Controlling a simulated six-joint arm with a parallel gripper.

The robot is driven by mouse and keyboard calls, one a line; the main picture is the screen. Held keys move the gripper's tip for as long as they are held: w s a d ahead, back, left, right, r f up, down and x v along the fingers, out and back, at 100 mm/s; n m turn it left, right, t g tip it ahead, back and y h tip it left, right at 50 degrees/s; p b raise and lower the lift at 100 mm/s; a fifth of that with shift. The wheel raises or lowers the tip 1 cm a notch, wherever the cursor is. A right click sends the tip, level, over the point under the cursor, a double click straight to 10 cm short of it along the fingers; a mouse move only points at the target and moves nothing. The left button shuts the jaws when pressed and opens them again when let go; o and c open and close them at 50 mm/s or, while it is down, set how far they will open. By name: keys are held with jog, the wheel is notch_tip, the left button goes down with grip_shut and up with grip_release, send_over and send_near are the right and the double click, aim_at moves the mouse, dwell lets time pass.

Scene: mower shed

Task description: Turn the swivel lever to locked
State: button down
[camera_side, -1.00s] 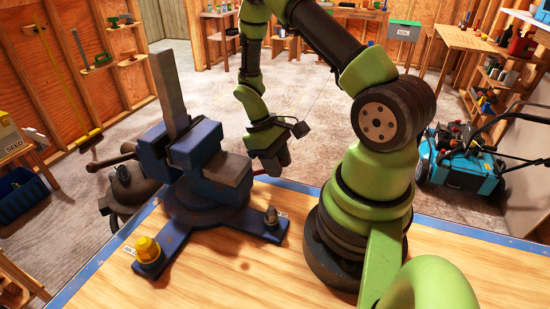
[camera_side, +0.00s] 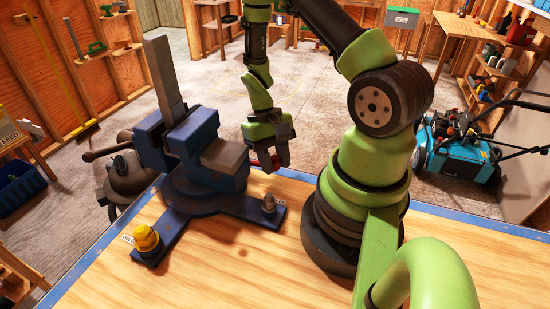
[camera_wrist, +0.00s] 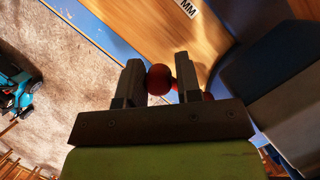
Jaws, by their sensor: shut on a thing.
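The blue vise (camera_side: 195,165) stands on the bench with a tall grey bar (camera_side: 165,78) upright in its jaws. In the side view my gripper (camera_side: 274,158) is to the right of the vise, by the bench's far edge. There, a little red shows by the fingers; the rest of the lever is hidden.
The wooden bench top (camera_side: 220,265) is bare in front of the vise. A blue mower (camera_side: 462,152) stands on the floor at right.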

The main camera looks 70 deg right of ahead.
jog(key=shift+w+d, duration=0.15)
jog(key=c, duration=0.9)
grip_release()
jog(key=v, duration=1)
